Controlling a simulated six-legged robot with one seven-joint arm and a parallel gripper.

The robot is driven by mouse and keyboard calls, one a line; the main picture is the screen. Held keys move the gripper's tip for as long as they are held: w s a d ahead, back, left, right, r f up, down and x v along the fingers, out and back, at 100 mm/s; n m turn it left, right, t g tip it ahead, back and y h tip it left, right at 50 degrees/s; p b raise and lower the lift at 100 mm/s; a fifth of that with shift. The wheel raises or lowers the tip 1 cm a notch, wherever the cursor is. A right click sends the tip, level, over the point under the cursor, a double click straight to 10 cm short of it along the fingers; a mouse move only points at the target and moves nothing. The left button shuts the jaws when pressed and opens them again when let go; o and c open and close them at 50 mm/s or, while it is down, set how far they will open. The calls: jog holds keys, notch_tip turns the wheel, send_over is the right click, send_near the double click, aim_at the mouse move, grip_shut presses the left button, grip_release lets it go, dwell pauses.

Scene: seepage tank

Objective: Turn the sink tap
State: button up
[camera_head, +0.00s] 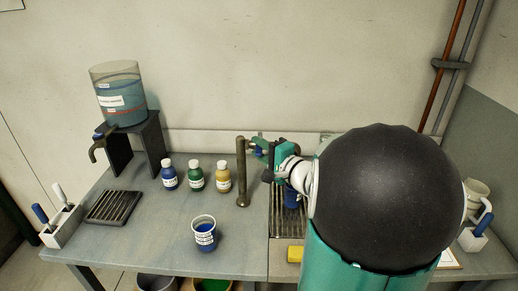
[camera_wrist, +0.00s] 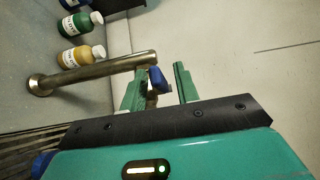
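The sink tap (camera_head: 242,175) is a bare metal post standing on the bench, left of my arm in the head view. In the wrist view the tap post (camera_wrist: 95,73) lies sideways across the picture, with a blue tap handle (camera_wrist: 157,79) at its top end. My gripper (camera_wrist: 160,83) is open, with the blue handle between its two green fingers, closer to the left finger. I cannot tell whether they touch. In the head view my gripper (camera_head: 262,150) is at the top of the tap, and my arm hides what lies behind.
Blue, green and yellow bottles (camera_head: 196,177) stand left of the tap. A labelled cup (camera_head: 204,233) is at the bench front, near a yellow sponge (camera_head: 295,253). A slatted drain (camera_head: 281,222) holds a blue item, partly hidden. A water tank (camera_head: 120,95) stands far left.

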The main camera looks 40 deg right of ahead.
jog(key=shift+w, duration=0.3)
jog(key=shift+c, duration=0.2)
grip_shut()
